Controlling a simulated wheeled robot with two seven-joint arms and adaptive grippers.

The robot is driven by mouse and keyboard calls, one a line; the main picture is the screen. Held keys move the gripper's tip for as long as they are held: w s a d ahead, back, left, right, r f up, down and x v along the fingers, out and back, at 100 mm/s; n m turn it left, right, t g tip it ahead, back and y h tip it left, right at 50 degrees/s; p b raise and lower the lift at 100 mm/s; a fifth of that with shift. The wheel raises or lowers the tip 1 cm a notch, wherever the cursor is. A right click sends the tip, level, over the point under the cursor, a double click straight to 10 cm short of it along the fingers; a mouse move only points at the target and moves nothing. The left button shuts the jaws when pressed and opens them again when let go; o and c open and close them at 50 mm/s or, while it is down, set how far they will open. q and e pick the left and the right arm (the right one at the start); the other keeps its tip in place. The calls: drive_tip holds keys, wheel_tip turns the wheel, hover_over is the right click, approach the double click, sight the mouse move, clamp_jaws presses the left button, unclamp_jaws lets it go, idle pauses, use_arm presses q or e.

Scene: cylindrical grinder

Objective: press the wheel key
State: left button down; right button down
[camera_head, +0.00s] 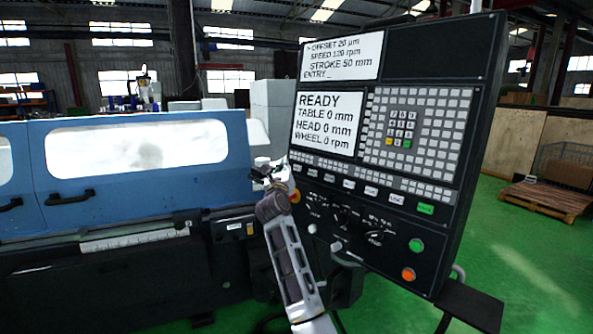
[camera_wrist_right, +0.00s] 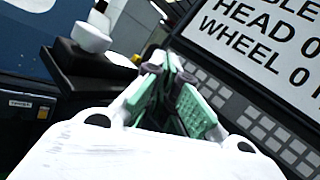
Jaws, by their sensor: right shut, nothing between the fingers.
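The control panel (camera_head: 440,170) is a tall black tilted board. A row of small white labelled keys (camera_head: 348,184) runs below its grid of buttons, with a green key (camera_head: 425,209) at its right end. The labels are too small to read, so I cannot tell which is the wheel key. The lower screen (camera_head: 327,122) reads READY, TABLE 0 mm, HEAD 0 mm, WHEEL 0 rpm. My right gripper (camera_head: 270,172) is shut and empty near the panel's left edge, left of the key row. In the right wrist view its fingertips (camera_wrist_right: 168,66) are together. My left gripper is out of view.
The blue grinder cover (camera_head: 140,195) stands left of the panel. Below the keys are knobs, a green button (camera_head: 416,245) and an orange button (camera_head: 408,274). A pale knob-like part (camera_wrist_right: 92,38) is close to the gripper in the wrist view.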

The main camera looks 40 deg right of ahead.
sight(298, 168)
drive_tip(key=shift+d, duration=0.75)
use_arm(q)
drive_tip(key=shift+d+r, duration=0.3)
use_arm(e)
drive_tip(key=shift+w+d, duration=0.1)
drive_tip(key=shift+d, duration=0.05)
use_arm(q)
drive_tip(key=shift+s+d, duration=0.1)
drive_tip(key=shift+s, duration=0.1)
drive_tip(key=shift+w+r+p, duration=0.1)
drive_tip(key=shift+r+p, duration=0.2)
drive_tip(key=shift+p, duration=0.2)
use_arm(e)
drive_tip(key=shift+d, duration=0.25)
